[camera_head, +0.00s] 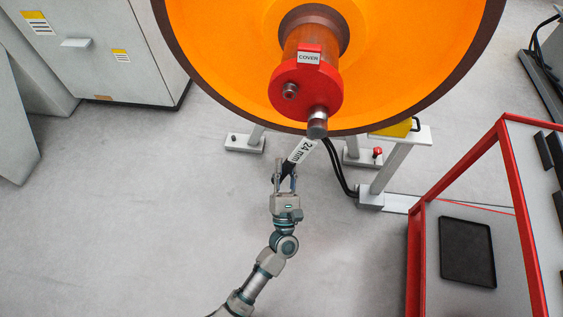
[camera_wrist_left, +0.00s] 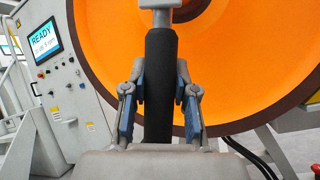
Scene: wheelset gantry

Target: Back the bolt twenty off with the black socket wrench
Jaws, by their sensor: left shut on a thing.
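My left gripper (camera_head: 285,180) is shut on the black handle of the socket wrench. The wrench (camera_head: 302,150) carries a white "24 mm" label and points up toward the red cover (camera_head: 302,85). Its grey socket head (camera_head: 317,128) overlaps the cover's lower right edge; whether it sits fully on a bolt I cannot tell, and any bolt there is hidden. Another bolt (camera_head: 290,91) shows on the cover's left. In the left wrist view the black handle (camera_wrist_left: 160,85) stands upright between both fingers. My right gripper is not in view.
The orange wheel (camera_head: 220,50) fills the top behind the cover. Grey stand feet (camera_head: 245,142) and black hoses (camera_head: 338,170) are below it. A red-framed table (camera_head: 415,255) with a black tray (camera_head: 443,250) is at the right. A grey cabinet (camera_head: 110,60) stands left. Floor at lower left is clear.

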